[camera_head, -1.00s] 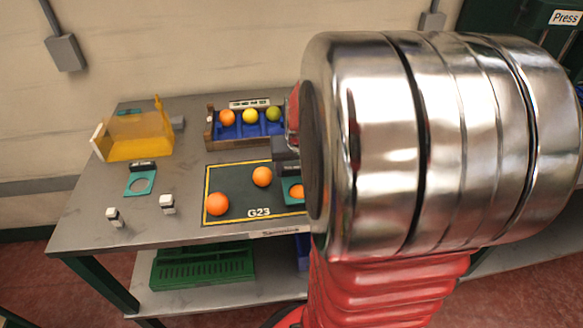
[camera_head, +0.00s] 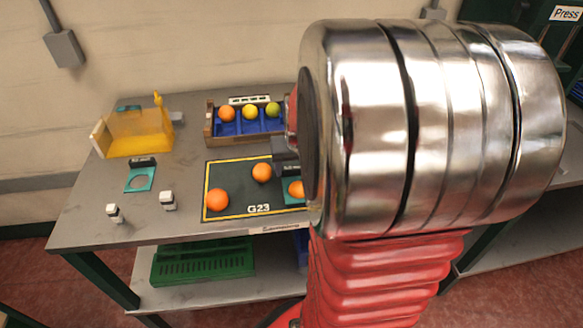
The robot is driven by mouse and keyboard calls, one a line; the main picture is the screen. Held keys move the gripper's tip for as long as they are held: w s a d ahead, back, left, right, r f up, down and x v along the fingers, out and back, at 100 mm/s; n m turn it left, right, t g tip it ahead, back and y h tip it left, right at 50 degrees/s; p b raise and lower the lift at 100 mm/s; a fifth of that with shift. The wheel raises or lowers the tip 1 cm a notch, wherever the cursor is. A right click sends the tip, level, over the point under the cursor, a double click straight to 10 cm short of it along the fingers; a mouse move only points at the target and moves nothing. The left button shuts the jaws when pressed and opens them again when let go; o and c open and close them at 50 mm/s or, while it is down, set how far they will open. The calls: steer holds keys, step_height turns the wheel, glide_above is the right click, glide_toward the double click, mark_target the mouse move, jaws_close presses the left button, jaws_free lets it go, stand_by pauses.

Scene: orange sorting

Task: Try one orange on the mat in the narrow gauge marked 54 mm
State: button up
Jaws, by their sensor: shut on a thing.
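A teal gauge plate with a round hole (camera_head: 291,199) is at the mat's right side, partly hidden behind my arm. An orange (camera_head: 296,188) shows in its hole, bulging above the plate. My gripper (camera_head: 287,168), dark grey and mostly hidden by my arm, is shut on this gauge at its far end. Two more oranges, one farther back (camera_head: 262,172) and one at front left (camera_head: 217,199), lie on the dark green mat (camera_head: 236,180), which is yellow-edged and marked G23. A second teal gauge (camera_head: 140,187) lies on the table to the left. Neither gauge's marking is legible.
A blue-lined crate (camera_head: 231,142) with an orange, a yellow and a green fruit stands behind the mat. A yellow translucent bin (camera_head: 138,140) stands at back left. A green crate (camera_head: 203,262) is on the lower shelf.

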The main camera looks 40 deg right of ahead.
mark_target(295, 176)
steer(key=shift+f, duration=0.75)
stand_by(0.8)
steer(key=shift+r, duration=0.3)
stand_by(0.6)
steer(key=shift+r, duration=0.7)
steer(key=shift+r, duration=0.35)
steer(key=shift+r, duration=0.35)
steer(key=shift+r, duration=0.35)
steer(key=shift+r, duration=0.7)
steer(key=shift+r, duration=0.35)
steer(key=shift+r, duration=0.35)
